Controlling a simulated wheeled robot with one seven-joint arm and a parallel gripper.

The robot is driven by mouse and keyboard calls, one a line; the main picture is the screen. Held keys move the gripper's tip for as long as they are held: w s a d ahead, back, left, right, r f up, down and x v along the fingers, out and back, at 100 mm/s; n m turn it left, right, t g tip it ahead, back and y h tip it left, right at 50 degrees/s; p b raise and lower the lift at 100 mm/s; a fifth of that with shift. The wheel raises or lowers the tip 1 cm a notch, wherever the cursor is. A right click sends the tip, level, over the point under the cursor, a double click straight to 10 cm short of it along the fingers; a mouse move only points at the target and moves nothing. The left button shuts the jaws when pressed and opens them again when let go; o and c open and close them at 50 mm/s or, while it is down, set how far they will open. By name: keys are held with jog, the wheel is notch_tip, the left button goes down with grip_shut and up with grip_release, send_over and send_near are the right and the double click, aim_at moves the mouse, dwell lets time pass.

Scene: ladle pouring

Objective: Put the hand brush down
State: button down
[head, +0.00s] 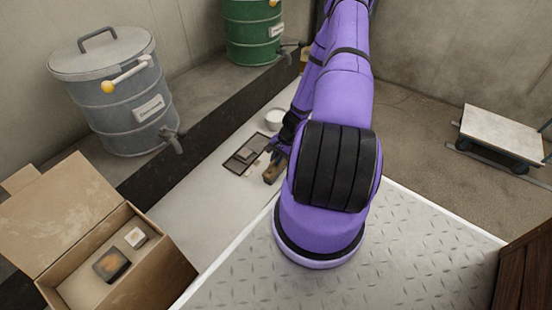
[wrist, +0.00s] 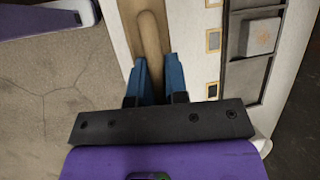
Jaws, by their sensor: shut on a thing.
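The hand brush shows as a wooden handle (wrist: 150,35) in the wrist view. In the head view the brown brush (head: 271,175) hangs or rests at my gripper (head: 277,158), over the pale bench strip (head: 216,185). My arm covers part of this area. The bristles cannot be made out. I cannot tell whether the brush touches the bench.
A dark tray (head: 245,153) with grey pieces lies just left of my gripper, with a white bowl (head: 275,118) behind. An open cardboard box (head: 150,285) stands at front left. A grey drum (head: 125,105) and a green drum (head: 250,35) stand on the ledge.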

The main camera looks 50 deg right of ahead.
jog(key=shift+f, duration=0.1)
jog(key=c, duration=1.1)
grip_release()
